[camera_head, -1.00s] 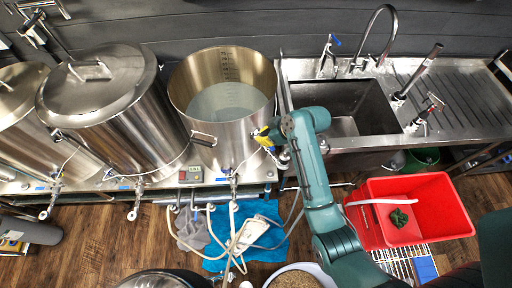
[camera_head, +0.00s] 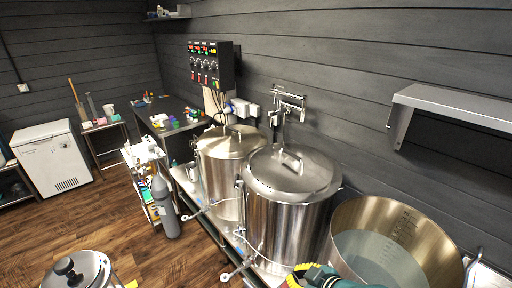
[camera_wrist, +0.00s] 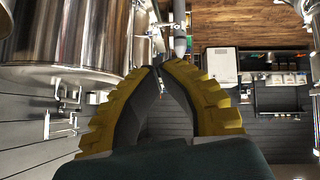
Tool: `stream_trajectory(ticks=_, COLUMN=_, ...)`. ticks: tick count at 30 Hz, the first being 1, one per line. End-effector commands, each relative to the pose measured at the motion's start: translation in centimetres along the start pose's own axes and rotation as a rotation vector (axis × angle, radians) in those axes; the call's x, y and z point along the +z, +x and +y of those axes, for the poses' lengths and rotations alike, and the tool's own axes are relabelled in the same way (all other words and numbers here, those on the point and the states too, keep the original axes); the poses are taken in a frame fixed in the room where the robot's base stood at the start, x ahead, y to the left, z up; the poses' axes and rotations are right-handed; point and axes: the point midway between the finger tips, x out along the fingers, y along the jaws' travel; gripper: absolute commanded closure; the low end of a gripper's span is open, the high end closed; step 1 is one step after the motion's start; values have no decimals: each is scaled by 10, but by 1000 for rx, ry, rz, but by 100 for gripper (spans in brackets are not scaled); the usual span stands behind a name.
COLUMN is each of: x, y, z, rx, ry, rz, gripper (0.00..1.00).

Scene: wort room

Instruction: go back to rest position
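My gripper (camera_head: 298,273) shows at the bottom edge of the head view as a yellow ribbed piece beside my teal arm, in front of the open steel pot (camera_head: 398,246). In the wrist view my gripper (camera_wrist: 158,68) has two curved yellow and black fingers whose tips come together. I see nothing held between them; wall shows through the gap behind the tips. In the head view most of my arm is out of frame.
Two lidded steel kettles (camera_head: 292,205) (camera_head: 228,165) stand left of the open pot. A grey gas cylinder (camera_head: 165,208) and a white cart (camera_head: 146,158) are farther left. A wall shelf (camera_head: 455,103) is at right. Wooden floor (camera_head: 105,215) is open at left.

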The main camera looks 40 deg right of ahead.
Motion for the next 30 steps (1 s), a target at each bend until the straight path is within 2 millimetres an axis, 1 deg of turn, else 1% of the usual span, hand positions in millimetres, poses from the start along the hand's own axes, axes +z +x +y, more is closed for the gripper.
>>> stream_trajectory(ticks=1, x=-45, y=-1, z=-23, rx=-5, ry=-63, rz=54, gripper=100)
stream_trajectory(ticks=2, x=-67, y=-2, z=-35, rx=-3, ry=-92, rz=86, gripper=100)
stream_trajectory(ticks=3, x=-96, y=-5, z=-52, rx=1, ry=-124, rz=133, gripper=100)
stream_trajectory(ticks=5, x=-139, y=-15, z=-78, rx=9, ry=-162, rz=210, gripper=100)
stream_trajectory(ticks=6, x=-166, y=-25, z=-96, rx=14, ry=-179, rz=267, gripper=100)
stream_trajectory(ticks=8, x=-205, y=-44, z=-123, rx=22, ry=-194, rz=360, gripper=100)
stream_trajectory(ticks=9, x=-229, y=-60, z=-140, rx=27, ry=-195, rz=429, gripper=100)
stream_trajectory(ticks=11, x=-262, y=-91, z=-163, rx=36, ry=-180, rz=540, gripper=100)
stream_trajectory(ticks=12, x=-282, y=-114, z=-176, rx=42, ry=-159, rz=621, gripper=100)
stream_trajectory(ticks=14, x=-305, y=-156, z=-189, rx=54, ry=-106, rz=749, gripper=100)
stream_trajectory(ticks=15, x=-315, y=-184, z=-188, rx=71, ry=-57, rz=833, gripper=100)
stream_trajectory(ticks=16, x=-318, y=-204, z=-183, rx=88, ry=-14, rz=890, gripper=100)
stream_trajectory(ticks=18, x=-318, y=-241, z=-167, rx=128, ry=79, rz=996, gripper=100)
stream_trajectory(ticks=20, x=-319, y=-265, z=-159, rx=136, ry=144, rz=1067, gripper=100)
stream_trajectory(ticks=21, x=-320, y=-273, z=-155, rx=130, ry=188, rz=1099, gripper=100)
stream_trajectory(ticks=23, x=-322, y=-275, z=-154, rx=112, ry=224, rz=1115, gripper=100)
stream_trajectory(ticks=26, x=-311, y=-264, z=-157, rx=103, ry=238, rz=1115, gripper=100)
stream_trajectory(ticks=29, x=-289, y=-242, z=-164, rx=104, ry=234, rz=1113, gripper=100)
stream_trajectory(ticks=30, x=-278, y=-231, z=-167, rx=105, ry=232, rz=1113, gripper=100)
